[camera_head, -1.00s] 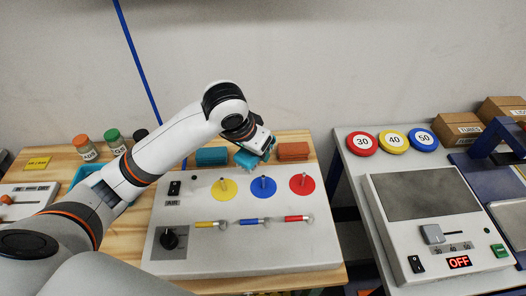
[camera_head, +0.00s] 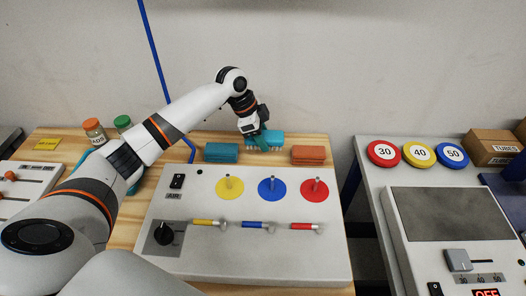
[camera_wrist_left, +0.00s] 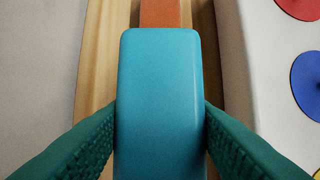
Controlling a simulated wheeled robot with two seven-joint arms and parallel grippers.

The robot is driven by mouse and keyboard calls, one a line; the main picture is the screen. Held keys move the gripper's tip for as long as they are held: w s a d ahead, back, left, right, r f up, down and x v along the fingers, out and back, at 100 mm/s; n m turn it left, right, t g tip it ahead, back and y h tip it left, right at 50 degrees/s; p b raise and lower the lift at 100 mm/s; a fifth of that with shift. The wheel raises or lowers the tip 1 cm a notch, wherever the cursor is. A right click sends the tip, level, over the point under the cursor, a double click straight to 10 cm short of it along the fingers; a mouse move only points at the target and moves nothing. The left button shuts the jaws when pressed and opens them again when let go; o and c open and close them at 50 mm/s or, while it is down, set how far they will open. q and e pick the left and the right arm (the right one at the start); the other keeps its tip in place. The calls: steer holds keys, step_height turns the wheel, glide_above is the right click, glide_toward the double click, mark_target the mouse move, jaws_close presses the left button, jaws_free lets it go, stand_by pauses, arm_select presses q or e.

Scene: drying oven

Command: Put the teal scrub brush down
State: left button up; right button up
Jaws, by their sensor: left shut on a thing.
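The teal scrub brush (camera_head: 273,137) is at the back of the wooden table, between a teal block and an orange block, and looks about level. Pale bristles show on its underside. I cannot tell whether they touch the table. My left gripper (camera_head: 261,142) is shut on the brush from above. In the left wrist view, the brush's smooth teal back (camera_wrist_left: 158,100) lies between the two green finger pads (camera_wrist_left: 160,140). My right gripper is not in view.
The teal block (camera_head: 221,153) and orange block (camera_head: 308,155) lie on either side on the wooden table (camera_head: 136,205). The grey control panel (camera_head: 245,262), with upright pegs on coloured discs, is just in front. Jars (camera_head: 94,131) stand at left.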

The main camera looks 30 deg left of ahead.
mark_target(263, 158)
arm_select(q)
steer(key=shift+f+p, duration=0.3)
steer(key=shift+f, duration=2.45)
steer(key=shift+f, duration=0.1)
steer(key=o, duration=1)
steer(key=shift+c, duration=0.2)
steer(key=b+v, duration=0.1)
steer(key=v, duration=1)
steer(key=shift+a+r, duration=0.1)
steer(key=shift+r, duration=0.55)
